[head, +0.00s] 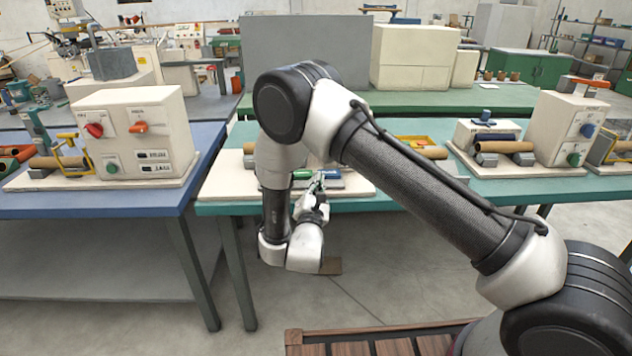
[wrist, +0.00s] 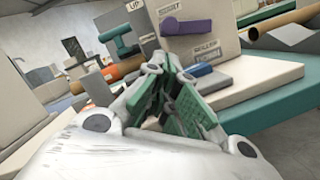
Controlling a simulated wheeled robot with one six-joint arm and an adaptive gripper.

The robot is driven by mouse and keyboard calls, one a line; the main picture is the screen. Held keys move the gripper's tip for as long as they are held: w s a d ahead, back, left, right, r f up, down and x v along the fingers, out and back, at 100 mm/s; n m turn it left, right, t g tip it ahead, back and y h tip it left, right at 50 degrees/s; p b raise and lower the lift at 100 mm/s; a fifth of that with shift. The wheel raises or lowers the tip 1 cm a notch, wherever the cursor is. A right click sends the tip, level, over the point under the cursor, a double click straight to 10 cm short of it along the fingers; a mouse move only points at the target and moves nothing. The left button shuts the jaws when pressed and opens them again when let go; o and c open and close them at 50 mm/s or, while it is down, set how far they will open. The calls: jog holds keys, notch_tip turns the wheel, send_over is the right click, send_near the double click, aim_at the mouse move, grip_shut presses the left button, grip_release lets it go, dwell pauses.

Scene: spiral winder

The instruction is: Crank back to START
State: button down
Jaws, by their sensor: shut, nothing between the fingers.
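My gripper (head: 318,183) is at the front edge of the middle teal bench, in front of a winder that my arm mostly hides. In the wrist view my gripper (wrist: 185,103) has its green-padded fingers close together, shut and empty. Beyond them is a pale machine panel (wrist: 230,22). A blue switch (wrist: 205,58) sits lower down. The fingertips appear apart from these controls.
A pale base board (head: 355,184) lies on the teal bench (head: 235,208). A similar winder (head: 135,130) stands on the blue bench at left, another (head: 565,130) at right. Brown tubes (wrist: 282,22) lie beside the panel. A wooden slatted pallet (head: 390,345) is at the bottom.

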jog(key=x, duration=0.7)
jog(key=shift+w, duration=0.3)
jog(key=shift+r, duration=0.15)
jog(key=shift+d+r+m, duration=0.25)
jog(key=shift+r+m, duration=0.25)
jog(key=shift+r, duration=0.1)
jog(key=shift+f, duration=0.1)
